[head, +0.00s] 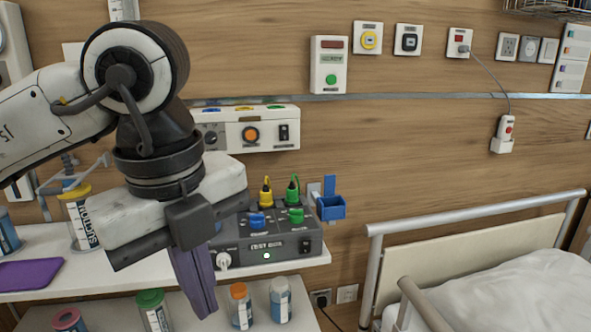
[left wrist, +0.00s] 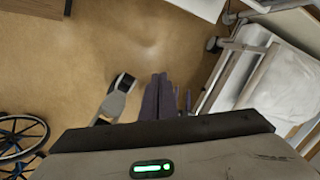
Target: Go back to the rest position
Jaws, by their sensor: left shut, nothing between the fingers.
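My left gripper (head: 207,312) comes in from the left in the head view and points down. Its purple-grey fingers are closed together with nothing between them. It hangs in front of the shelf and the dark test box (head: 285,238), and hides part of both. In the left wrist view the shut fingers (left wrist: 158,80) show above the floor, apart from any object. My right gripper is not in view.
The upper shelf (head: 318,258) holds a suction jar (head: 78,218) and a purple tray (head: 32,274). Several lidded jars stand on the lower shelf. A bed (head: 500,285) is at right. In the left wrist view a wheelchair wheel (left wrist: 20,137) is at left; the floor (left wrist: 130,45) is mostly clear.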

